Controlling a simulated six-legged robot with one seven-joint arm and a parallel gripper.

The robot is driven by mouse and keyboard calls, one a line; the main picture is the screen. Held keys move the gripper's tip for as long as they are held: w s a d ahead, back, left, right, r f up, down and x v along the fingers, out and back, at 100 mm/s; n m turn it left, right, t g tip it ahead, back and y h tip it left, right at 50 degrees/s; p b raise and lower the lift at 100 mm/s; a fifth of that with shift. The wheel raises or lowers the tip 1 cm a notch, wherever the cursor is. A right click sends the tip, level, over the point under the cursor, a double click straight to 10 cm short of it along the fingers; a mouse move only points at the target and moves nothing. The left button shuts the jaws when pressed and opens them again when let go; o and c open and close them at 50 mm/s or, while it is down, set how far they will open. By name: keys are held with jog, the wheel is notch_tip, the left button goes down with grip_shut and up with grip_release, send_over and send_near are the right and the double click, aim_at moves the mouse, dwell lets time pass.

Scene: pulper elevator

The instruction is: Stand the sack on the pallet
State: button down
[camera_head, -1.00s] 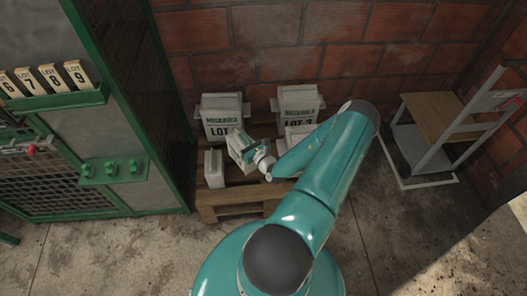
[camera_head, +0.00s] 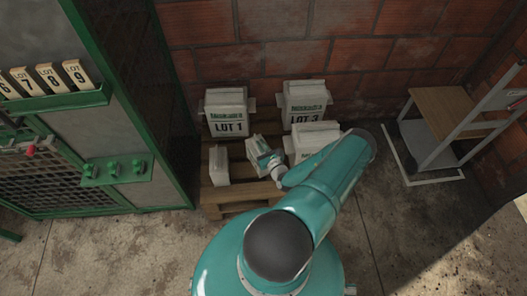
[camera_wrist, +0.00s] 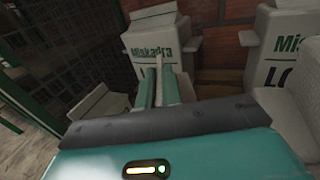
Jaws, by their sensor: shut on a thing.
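My gripper (camera_head: 264,155) is low over the middle of the wooden pallet (camera_head: 228,196), in front of the sack marked LOT 1 (camera_head: 228,112). It is shut on what looks like a small pale sack (camera_head: 253,149), which appears tilted. In the wrist view, a thin pale edge (camera_wrist: 159,66) shows between the two teal fingers (camera_wrist: 163,88); the rest is hidden by my gripper. I cannot tell whether the held sack touches the pallet. A narrow white sack (camera_head: 218,165) stands upright to the left, apart from the gripper.
A sack marked LOT 3 (camera_head: 305,102) stands at the back right, with another white sack (camera_head: 312,138) before it, partly behind my arm. A green-framed cabinet (camera_head: 130,120) is at left, a brick wall behind, and a cart (camera_head: 445,115) at right.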

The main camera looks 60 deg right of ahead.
notch_tip(320, 180, down, 6)
dwell(0.5)
jog(key=shift+f, duration=0.2)
jog(key=c, duration=1.6)
grip_release()
jog(key=shift+o, duration=0.2)
jog(key=shift+r, duration=0.1)
jog(key=v, duration=1.2)
jog(key=shift+a, duration=0.1)
